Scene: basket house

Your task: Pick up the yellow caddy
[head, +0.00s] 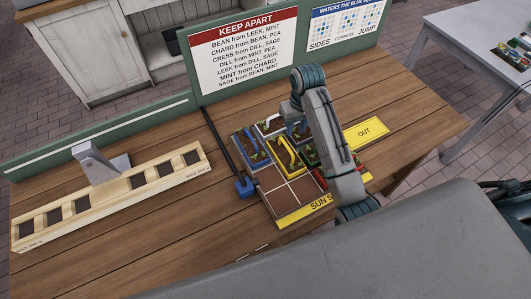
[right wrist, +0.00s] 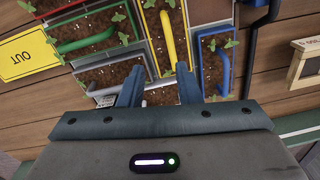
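The yellow caddy (head: 288,153) sits in the planting tray on the table, with soil, green seedlings and a yellow handle bar. It also shows in the right wrist view (right wrist: 168,38), upright in the picture between the blue caddy and the green-handled one. My right gripper (right wrist: 160,90) is open, its two blue-grey fingers spread on either side of the yellow caddy's near end in the picture. Nothing is seen held between them. Whether the fingers touch anything, I cannot tell. In the head view my right arm hides part of the tray. My left gripper is not in view.
A blue caddy (head: 250,150) stands beside the yellow one. Empty brown tray cells (head: 290,193) lie in front. A yellow OUT mat (head: 366,133) is right of the tray. A wooden slotted rack (head: 115,190) lies left. Green sign boards (head: 243,50) stand behind.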

